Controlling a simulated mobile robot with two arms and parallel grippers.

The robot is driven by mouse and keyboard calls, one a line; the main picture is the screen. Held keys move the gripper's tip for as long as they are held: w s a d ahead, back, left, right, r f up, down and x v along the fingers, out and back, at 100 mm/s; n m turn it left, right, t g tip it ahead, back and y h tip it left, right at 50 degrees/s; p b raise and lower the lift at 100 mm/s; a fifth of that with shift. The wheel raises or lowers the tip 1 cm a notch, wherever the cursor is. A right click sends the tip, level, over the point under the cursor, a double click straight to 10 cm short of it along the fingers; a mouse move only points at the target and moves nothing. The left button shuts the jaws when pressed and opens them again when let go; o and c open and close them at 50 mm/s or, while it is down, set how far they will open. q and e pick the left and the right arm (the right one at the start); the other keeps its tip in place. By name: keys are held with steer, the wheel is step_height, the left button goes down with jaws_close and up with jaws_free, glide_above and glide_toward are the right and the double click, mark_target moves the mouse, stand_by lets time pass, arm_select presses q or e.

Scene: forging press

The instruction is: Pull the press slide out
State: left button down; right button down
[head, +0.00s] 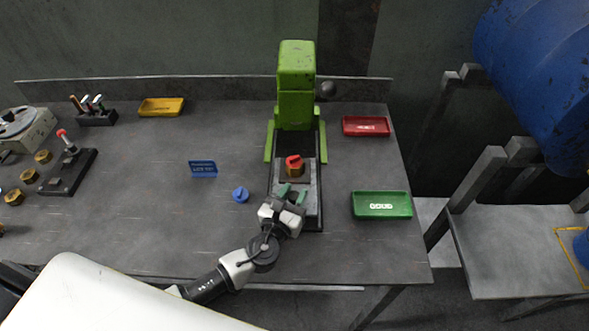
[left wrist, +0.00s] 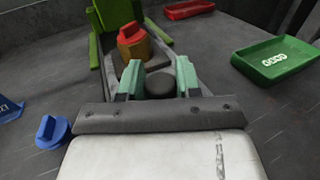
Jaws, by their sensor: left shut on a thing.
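The green forging press (head: 296,90) stands at the back of the workbench. Its grey slide (head: 310,178) lies in a dark frame in front of the press and carries a brass workpiece with a red top (head: 294,168). My left gripper (head: 291,192) is at the front part of the slide. In the left wrist view its green fingers (left wrist: 159,80) are shut on a dark round knob (left wrist: 160,84), one finger at each side. The brass workpiece (left wrist: 133,48) shows just beyond the knob. My right gripper is not in view.
A green GOOD tray (head: 381,214) and a red tray (head: 366,118) lie right of the press. A blue knobbed piece (head: 240,195) and a blue sign (head: 203,169) stand to its left. A yellow tray (head: 161,99) is at the back left. The front bench edge is close.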

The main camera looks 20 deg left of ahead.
arm_select(q)
steer(key=shift+s+d, duration=0.25)
steer(key=shift+s, duration=0.7)
steer(key=c, duration=0.8)
jaws_free()
steer(key=shift+w, duration=0.15)
steer(key=shift+c, duration=0.2)
steer(key=s+b, duration=0.1)
steer(key=s, duration=0.5)
steer(key=s+a+b, duration=0.1)
steer(key=s, duration=0.2)
steer(key=shift+s+a+f+b, duration=0.1)
steer(key=shift+s+b, duration=0.2)
steer(key=shift+s, duration=0.6)
